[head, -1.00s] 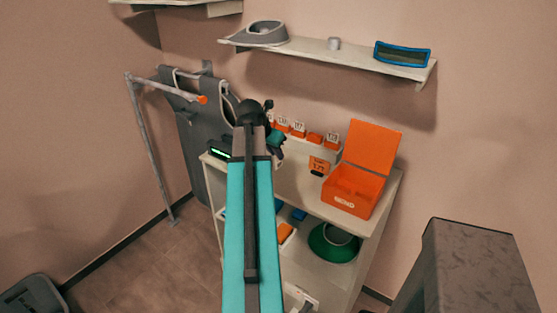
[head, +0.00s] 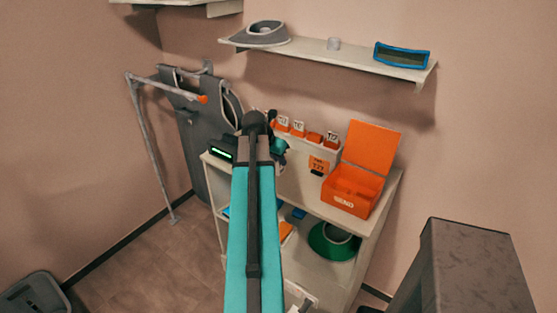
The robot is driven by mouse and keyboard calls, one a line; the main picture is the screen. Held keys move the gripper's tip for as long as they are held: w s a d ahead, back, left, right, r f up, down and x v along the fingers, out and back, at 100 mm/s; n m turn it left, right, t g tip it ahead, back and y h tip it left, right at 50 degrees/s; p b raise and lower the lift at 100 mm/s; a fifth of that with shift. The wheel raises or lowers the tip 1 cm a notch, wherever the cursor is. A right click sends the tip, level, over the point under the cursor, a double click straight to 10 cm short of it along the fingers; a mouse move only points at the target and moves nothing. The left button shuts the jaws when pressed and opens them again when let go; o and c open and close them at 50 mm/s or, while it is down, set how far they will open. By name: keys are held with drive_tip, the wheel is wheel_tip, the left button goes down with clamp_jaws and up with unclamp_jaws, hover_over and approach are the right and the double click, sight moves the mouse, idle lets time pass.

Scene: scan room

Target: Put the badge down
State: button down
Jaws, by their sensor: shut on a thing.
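My gripper (head: 279,148) shows only in part at the far end of my teal arm, over the left part of the cabinet top (head: 378,205). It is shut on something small. The held badge itself is hidden behind my wrist and arm. A white rack (head: 331,156) with several orange slots and numbered tags stands at the back of the cabinet top, just right of my gripper. An orange card (head: 319,166) with dark print shows at the rack's front, with a small black piece at its lower edge.
An open orange box (head: 352,192) with its lid up stands right of the rack. A dark device with a green display (head: 221,153) is left of my arm. A green ring-shaped thing (head: 334,243) lies on the lower shelf. Grey aprons (head: 190,120) hang at left.

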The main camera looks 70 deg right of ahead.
drive_tip(key=shift+f, duration=0.1)
idle(0.3)
drive_tip(key=c, duration=1.8)
unclamp_jaws()
drive_tip(key=shift+b+v, duration=1)
drive_tip(key=shift+v, duration=5.05)
drive_tip(key=shift+d, duration=0.1)
